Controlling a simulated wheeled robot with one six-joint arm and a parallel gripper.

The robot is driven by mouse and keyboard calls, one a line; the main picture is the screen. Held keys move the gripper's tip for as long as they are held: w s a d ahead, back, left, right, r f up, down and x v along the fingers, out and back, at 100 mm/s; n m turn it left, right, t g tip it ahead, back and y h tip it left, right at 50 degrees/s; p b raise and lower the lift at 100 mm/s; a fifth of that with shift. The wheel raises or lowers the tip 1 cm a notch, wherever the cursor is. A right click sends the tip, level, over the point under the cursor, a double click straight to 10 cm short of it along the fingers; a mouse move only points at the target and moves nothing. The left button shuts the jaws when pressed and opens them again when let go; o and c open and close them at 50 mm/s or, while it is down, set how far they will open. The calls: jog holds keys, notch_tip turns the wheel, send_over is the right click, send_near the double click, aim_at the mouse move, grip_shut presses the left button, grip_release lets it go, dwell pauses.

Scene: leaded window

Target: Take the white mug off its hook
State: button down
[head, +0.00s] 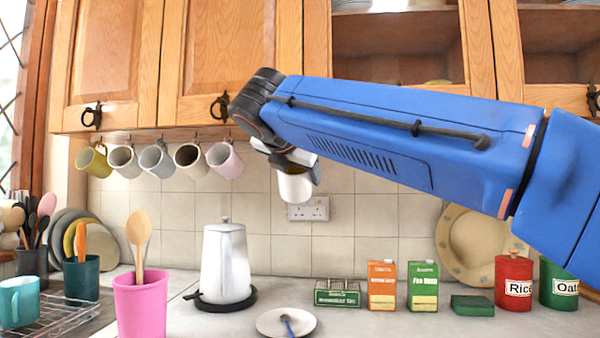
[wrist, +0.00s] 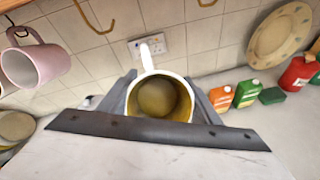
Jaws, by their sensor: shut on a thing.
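The white mug (head: 294,186) is between the jaws of my gripper (head: 302,166), below the wall cupboards and in front of the tiled wall. The wrist view looks into the mug (wrist: 160,98), whose inside is yellowish. A grey finger lies against each side of it, and my gripper (wrist: 161,103) is shut on it. The mug's white handle (wrist: 148,56) points toward the wall. Two brass hooks, one left (wrist: 97,20) and one right (wrist: 207,2), are bare, and the handle looks apart from both. My arm hides part of the hook row in the head view.
Several mugs hang to the left, the nearest a pink one (head: 225,160). Below are a white kettle (head: 226,265), a pink pot (head: 140,305), an orange carton (head: 382,285), a green carton (head: 423,286) and a red canister (head: 513,283). Open counter lies around the small plate (head: 270,322).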

jog(key=shift+s+a+f, duration=0.1)
jog(key=shift+s+a, duration=0.05)
jog(key=shift+s, duration=0.9)
jog(key=s+a+f, duration=0.1)
jog(key=s+f, duration=0.2)
jog(key=s, duration=0.5)
jog(key=s+a+f, duration=0.2)
jog(key=s+f, duration=0.1)
jog(key=s, duration=0.6)
jog(key=shift+a+f, duration=0.2)
jog(key=shift+f, duration=0.05)
dwell(2.2)
jog(key=shift+s, duration=0.15)
dwell(0.5)
